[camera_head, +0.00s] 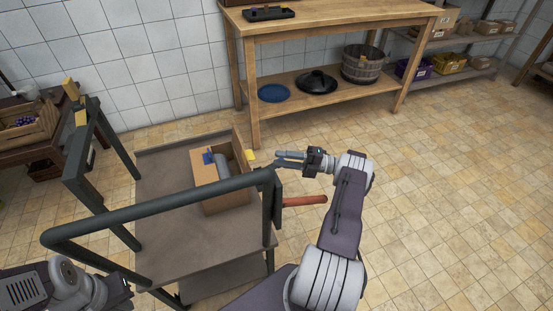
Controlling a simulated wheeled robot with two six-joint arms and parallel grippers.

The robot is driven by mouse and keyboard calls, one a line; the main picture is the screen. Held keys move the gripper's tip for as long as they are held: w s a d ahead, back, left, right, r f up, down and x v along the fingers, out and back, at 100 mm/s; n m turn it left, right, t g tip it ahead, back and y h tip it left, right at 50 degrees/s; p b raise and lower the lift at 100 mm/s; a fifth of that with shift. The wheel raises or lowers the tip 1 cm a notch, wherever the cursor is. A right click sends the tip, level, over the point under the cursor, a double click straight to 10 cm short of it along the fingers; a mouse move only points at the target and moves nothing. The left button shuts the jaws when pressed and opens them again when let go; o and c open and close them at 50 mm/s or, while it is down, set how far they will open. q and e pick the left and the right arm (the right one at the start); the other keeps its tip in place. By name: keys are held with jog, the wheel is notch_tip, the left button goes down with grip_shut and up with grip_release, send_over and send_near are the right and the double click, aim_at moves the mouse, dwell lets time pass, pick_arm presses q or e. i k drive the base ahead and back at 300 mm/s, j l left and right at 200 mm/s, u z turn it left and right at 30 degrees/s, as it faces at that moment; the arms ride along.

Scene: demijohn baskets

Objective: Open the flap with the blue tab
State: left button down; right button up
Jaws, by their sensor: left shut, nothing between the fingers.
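A brown cardboard box (226,198) stands on the top of a grey cart. A blue tab (208,157) sits at the upper left of the box, on a cardboard flap (204,171). A yellow tab (250,155) is on the right side. A grey rounded thing (223,162) shows inside the box. My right gripper (277,159) is just right of the box and the yellow tab, pointing left, fingers apart and empty. My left gripper (128,291) is low at the left front, shut and empty, away from the box; its fingers are hardly visible.
The cart (160,185) has a dark green rail (150,212) across its front, between me and the box. A reddish rod (305,200) sticks out at its right. A wooden table (330,22) stands behind. A crate (28,125) is at left. The tiled floor right is clear.

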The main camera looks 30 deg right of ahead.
aim_at(202, 161)
jog(key=k+l, duration=0.2)
jog(key=l, duration=0.2)
jog(key=k+l, duration=0.2)
jog(key=l, duration=0.2)
jog(key=k+l, duration=0.2)
jog(key=l, duration=0.2)
